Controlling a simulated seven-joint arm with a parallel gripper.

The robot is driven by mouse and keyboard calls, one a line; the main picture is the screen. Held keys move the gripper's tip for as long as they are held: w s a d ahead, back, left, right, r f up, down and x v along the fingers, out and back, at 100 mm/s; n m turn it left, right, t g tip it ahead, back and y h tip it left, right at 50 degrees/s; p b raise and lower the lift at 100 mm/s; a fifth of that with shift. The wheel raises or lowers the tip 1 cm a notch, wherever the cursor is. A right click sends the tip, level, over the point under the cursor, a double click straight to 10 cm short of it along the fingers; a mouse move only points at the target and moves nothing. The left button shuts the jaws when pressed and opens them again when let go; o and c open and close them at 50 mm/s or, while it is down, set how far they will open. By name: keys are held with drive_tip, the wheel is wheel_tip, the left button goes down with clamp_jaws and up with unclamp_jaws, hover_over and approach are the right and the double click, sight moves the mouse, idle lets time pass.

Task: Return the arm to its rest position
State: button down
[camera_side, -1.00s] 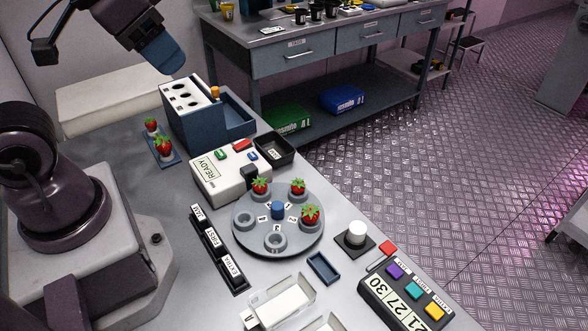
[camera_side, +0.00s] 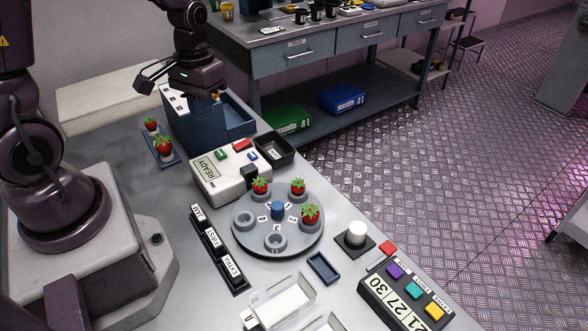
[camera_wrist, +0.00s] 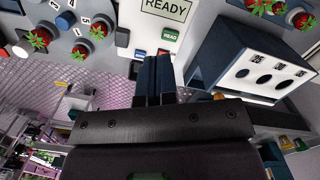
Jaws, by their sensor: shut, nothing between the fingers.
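My gripper (camera_wrist: 154,80) is shut and empty in the wrist view, its two dark fingers side by side. In the side view my arm's wrist hangs over the blue box with the white holed top (camera_side: 176,104), and the fingers are hidden or too small to make out there. The box also shows at the right of the wrist view (camera_wrist: 262,66). The white READY device (camera_side: 232,172) stands in front of the box, apart from my gripper.
A round grey turntable (camera_side: 262,240) carries several cups, three with strawberries. Two more strawberries stand on a blue plate (camera_side: 166,160) at the left. A black tray (camera_side: 290,152) lies behind the READY device. A button panel (camera_side: 400,300) is at the front right.

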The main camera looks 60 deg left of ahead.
sight(220, 153)
drive_tip(key=shift+n+t, duration=0.3)
drive_tip(key=shift+n, duration=0.1)
drive_tip(key=shift+w+a+f, duration=0.4)
drive_tip(key=shift+w+f, duration=0.05)
drive_tip(key=shift+f, duration=1.2)
drive_tip(key=shift+w+a+f, duration=0.45)
drive_tip(key=shift+w+f, duration=0.05)
drive_tip(key=shift+f, duration=1.15)
drive_tip(key=shift+w+a+f, duration=0.4)
drive_tip(key=shift+w+f, duration=0.05)
drive_tip(key=shift+f, duration=1.2)
drive_tip(key=shift+f, duration=1.3)
wheel_tip(220, 153, up, 8)
